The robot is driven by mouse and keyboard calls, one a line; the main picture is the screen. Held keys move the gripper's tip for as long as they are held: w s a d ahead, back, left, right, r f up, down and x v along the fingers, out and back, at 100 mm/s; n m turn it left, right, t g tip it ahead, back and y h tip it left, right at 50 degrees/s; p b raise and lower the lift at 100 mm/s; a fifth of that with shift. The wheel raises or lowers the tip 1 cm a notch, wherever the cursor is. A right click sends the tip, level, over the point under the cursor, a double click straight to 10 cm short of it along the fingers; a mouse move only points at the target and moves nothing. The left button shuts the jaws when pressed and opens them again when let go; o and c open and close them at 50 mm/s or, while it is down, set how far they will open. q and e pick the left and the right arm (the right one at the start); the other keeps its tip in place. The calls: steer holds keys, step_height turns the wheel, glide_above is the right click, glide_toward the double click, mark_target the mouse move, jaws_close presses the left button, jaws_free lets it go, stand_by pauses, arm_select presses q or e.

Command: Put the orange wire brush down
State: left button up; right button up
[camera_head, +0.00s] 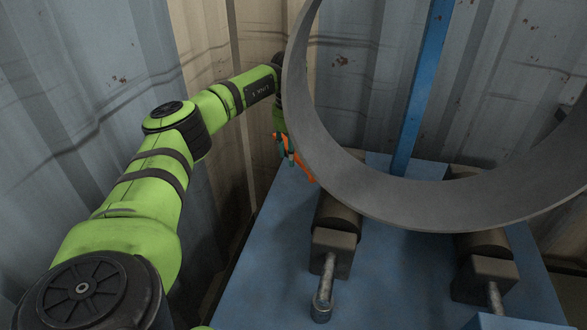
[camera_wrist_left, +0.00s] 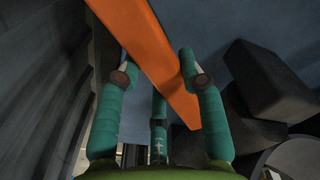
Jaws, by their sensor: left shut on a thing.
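The orange wire brush (camera_head: 306,166) shows in the head view as a short orange strip at the left gripper, above the far left part of the blue table (camera_head: 277,250). In the left wrist view the orange brush (camera_wrist_left: 158,55) runs from the top down to the right between the teal fingers. My left gripper (camera_head: 288,150) is shut on it; its fingers also show in the wrist view (camera_wrist_left: 157,72). The brush's bristles cannot be made out, and I cannot tell whether it touches the table. My right gripper is not in view.
A large grey ring-shaped pipe (camera_head: 400,193) stands over dark rollers (camera_head: 338,217), close right of the left gripper. A blue upright post (camera_head: 420,85) rises behind it. Corrugated container walls (camera_head: 60,100) are close on the left and back. The table's front left is clear.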

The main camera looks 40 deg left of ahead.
mark_target(291, 178)
arm_select(q)
steer(key=shift+f+b, duration=0.45)
steer(key=shift+f, duration=2.55)
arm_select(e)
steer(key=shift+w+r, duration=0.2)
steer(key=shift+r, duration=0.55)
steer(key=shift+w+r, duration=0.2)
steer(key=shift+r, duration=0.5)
arm_select(q)
steer(key=shift+f, duration=0.1)
steer(key=o, duration=1.2)
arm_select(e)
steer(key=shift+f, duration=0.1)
arm_select(q)
steer(key=shift+r, duration=0.2)
steer(key=r+p, duration=0.1)
steer(key=r, duration=0.5)
steer(key=r+p, duration=0.1)
steer(key=r, duration=0.5)
steer(key=shift+a, duration=0.2)
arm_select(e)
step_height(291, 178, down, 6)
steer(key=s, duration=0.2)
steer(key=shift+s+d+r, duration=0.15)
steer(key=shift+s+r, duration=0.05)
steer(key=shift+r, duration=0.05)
